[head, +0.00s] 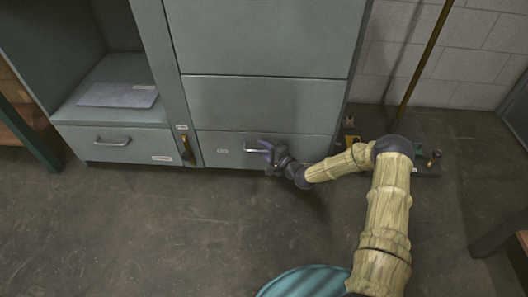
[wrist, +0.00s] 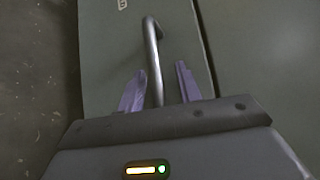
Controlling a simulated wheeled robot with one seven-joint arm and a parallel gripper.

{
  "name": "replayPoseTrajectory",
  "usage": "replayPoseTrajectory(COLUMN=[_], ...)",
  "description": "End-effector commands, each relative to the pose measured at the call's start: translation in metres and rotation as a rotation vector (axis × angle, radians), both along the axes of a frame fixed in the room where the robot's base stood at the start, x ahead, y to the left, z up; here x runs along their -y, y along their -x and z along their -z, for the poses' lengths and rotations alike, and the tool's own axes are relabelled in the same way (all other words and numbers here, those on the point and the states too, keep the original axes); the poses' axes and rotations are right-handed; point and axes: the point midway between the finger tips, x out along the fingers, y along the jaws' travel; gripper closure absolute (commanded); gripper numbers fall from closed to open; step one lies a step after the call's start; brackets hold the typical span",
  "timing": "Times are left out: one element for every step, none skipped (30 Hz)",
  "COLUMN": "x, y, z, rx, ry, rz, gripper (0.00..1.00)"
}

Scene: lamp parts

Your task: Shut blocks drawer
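A grey-green bottom drawer (head: 225,157) sits in the middle cabinet, with a metal bar handle on its front. Its front looks about level with the cabinet face; I cannot tell if a small gap is left. My gripper (head: 266,151) is at this handle. In the wrist view the handle (wrist: 152,50) runs between the two purple fingers of my gripper (wrist: 160,88). The fingers are apart, one on each side of the bar, with space visible beside it. A small label on the drawer front is too small to read, so I cannot confirm that this is the blocks drawer.
Another drawer (head: 80,146) with its own handle is at the lower left, under an open shelf holding a flat grey sheet (head: 118,95). A pole (head: 424,60) rises from a dark base at the right. The concrete floor (head: 150,230) in front is clear.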

Motion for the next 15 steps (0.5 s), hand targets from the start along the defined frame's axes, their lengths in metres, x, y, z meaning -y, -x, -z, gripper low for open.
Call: replayPoseTrajectory(x=[0.0,0.0,0.0,-0.001,-0.001,-0.001,0.0,0.0,0.001,0.002,0.003,0.006,0.009,0.012,0.015], y=[0.001,0.001,0.001,0.001,0.001,0.001,0.002,0.002,0.003,0.004,0.006,0.008,0.01,0.013,0.018], z=[0.0,0.0,0.0,0.0,0.0,0.0,0.0,0.0,0.0,-0.001,-0.002,-0.003,-0.004,-0.005,-0.006], rx=[-0.001,-0.001,-0.001,-0.001,-0.001,-0.001,-0.001,-0.002,-0.003,-0.003,-0.003,-0.003,-0.003,-0.003,-0.004], ry=[0.0,0.0,0.0,0.0,0.0,-0.001,-0.001,0.0,-0.001,-0.001,-0.001,-0.001,-0.001,-0.001,-0.001], rz=[-0.001,-0.001,-0.002,-0.002,-0.002,-0.003,-0.003,-0.003,-0.003,-0.003,-0.003,-0.002,-0.001,-0.001,-0.002], gripper=[0.66,0.66,0.66,0.66,0.66,0.66,0.66,0.66,0.66,0.66,0.66,0.66,0.66,0.66,0.66])
